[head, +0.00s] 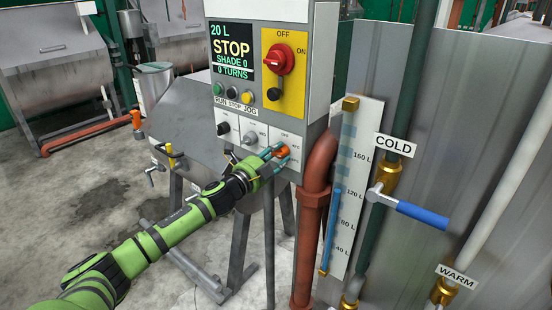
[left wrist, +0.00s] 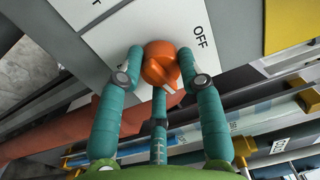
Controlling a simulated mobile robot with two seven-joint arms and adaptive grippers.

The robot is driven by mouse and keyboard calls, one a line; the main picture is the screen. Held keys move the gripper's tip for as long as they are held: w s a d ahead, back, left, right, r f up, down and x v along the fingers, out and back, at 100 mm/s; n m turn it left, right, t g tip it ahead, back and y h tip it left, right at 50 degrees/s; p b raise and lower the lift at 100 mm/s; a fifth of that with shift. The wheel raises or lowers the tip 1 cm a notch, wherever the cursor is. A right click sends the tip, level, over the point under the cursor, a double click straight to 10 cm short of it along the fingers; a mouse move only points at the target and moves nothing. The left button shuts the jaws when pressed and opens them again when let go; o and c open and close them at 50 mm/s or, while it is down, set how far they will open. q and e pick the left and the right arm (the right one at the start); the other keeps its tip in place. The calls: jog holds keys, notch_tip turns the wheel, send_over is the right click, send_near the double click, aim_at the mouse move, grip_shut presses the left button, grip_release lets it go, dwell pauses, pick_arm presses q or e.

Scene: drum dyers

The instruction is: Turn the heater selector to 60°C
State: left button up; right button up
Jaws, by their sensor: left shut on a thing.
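The heater selector is an orange knob (head: 281,150) on the lower right white plate of the grey control panel. My left gripper (head: 276,155) is shut on this knob, with its teal fingers on both sides of it. In the left wrist view the knob (left wrist: 158,60) sits between the fingertips (left wrist: 161,54), and a third finger lies below it. A pale pointer mark on the knob faces down and right in that view, away from the word OFF. The temperature marks are partly hidden or too small to read surely. My right gripper is not in view.
Two more selectors, one black (head: 223,128) and one grey (head: 251,137), sit left on the same panel. A red main switch (head: 279,60) is above. A brown pipe (head: 316,180) and level gauge (head: 345,190) stand close right. A blue-handled valve (head: 420,214) is further right.

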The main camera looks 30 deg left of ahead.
pick_arm(q)
jog(key=m, duration=0.5)
jog(key=shift+r+b, duration=0.1)
jog(key=shift+b, duration=0.3)
jog(key=shift+m+h, duration=0.4)
jog(key=shift+m, duration=1.5)
jog(key=o, duration=1.1)
jog(key=shift+w, duration=0.1)
jog(key=shift+o, duration=0.2)
jog(key=s+a, duration=0.1)
jog(key=s, duration=1.1)
jog(key=shift+f, duration=0.35)
jog(key=shift+a, duration=0.1)
